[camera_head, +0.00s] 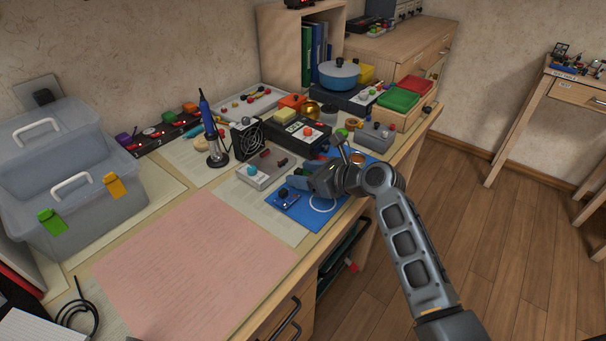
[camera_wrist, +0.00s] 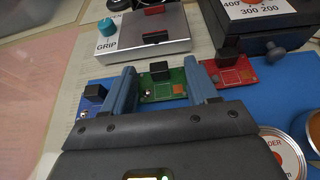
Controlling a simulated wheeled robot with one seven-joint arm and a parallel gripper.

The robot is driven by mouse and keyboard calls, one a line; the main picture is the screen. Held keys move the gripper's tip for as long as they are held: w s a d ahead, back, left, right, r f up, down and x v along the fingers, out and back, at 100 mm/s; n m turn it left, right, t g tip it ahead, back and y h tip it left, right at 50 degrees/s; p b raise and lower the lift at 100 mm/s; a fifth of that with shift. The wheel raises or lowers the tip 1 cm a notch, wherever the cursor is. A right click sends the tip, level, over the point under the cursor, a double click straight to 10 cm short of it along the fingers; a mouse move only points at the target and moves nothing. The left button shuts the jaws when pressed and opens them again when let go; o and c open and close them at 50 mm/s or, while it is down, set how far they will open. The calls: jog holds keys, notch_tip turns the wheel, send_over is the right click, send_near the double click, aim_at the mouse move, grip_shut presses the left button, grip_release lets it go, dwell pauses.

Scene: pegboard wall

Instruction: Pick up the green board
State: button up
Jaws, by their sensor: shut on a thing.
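The green board (camera_wrist: 178,76) sits between the two blue-grey fingers of my gripper (camera_wrist: 160,82) in the wrist view, with a black block on its far edge. My gripper is shut on it, with a finger at its left and right sides. The board is over the blue mat (camera_wrist: 262,103); I cannot tell whether it still touches the mat. In the head view my gripper (camera_head: 304,178) is low over the mat (camera_head: 318,204) and hides most of the green board.
A blue board (camera_wrist: 92,97) lies close left of the left finger, and a red board (camera_wrist: 232,76) close right of the right finger. A grey box marked GRIP (camera_wrist: 150,38) stands just beyond. Round tins (camera_wrist: 285,150) are at the right. A pink sheet (camera_head: 190,265) lies clear.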

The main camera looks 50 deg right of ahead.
notch_tip(320, 180, up, 4)
jog(key=shift+r+p, duration=0.15)
jog(key=shift+p, duration=0.35)
jog(key=s+d+r, duration=0.5)
jog(key=d+r, duration=0.1)
jog(key=d, duration=0.4)
jog(key=shift+d+r, duration=0.35)
